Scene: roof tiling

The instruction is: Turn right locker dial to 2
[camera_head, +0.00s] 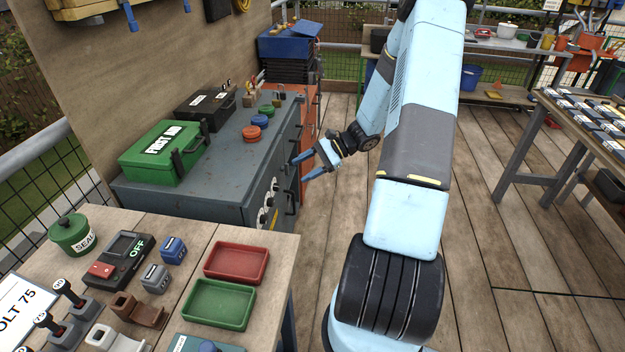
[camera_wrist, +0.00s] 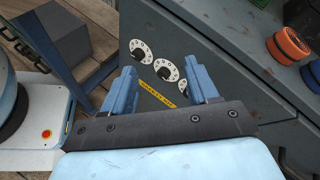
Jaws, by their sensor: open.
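The grey locker cabinet (camera_head: 232,165) stands left of centre in the head view. Its front carries three white dials with black knobs. In the wrist view they run in a slanting row: the left dial (camera_wrist: 140,50), the middle dial (camera_wrist: 167,70) and the right dial (camera_wrist: 183,88). The right dial is partly hidden by my right finger. Their numbers are too small to read. My gripper (camera_head: 301,169) is open and empty, its fingers pointing at the cabinet front. In the wrist view my gripper (camera_wrist: 160,70) has the middle dial showing between its fingers, with no visible contact.
A yellow label (camera_wrist: 163,94) sits below the dials. A green first aid box (camera_head: 163,150), a black case (camera_head: 206,106) and red, blue and green discs (camera_head: 252,132) lie on the cabinet top. A wooden workbench (camera_head: 200,232) with trays stands in front.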

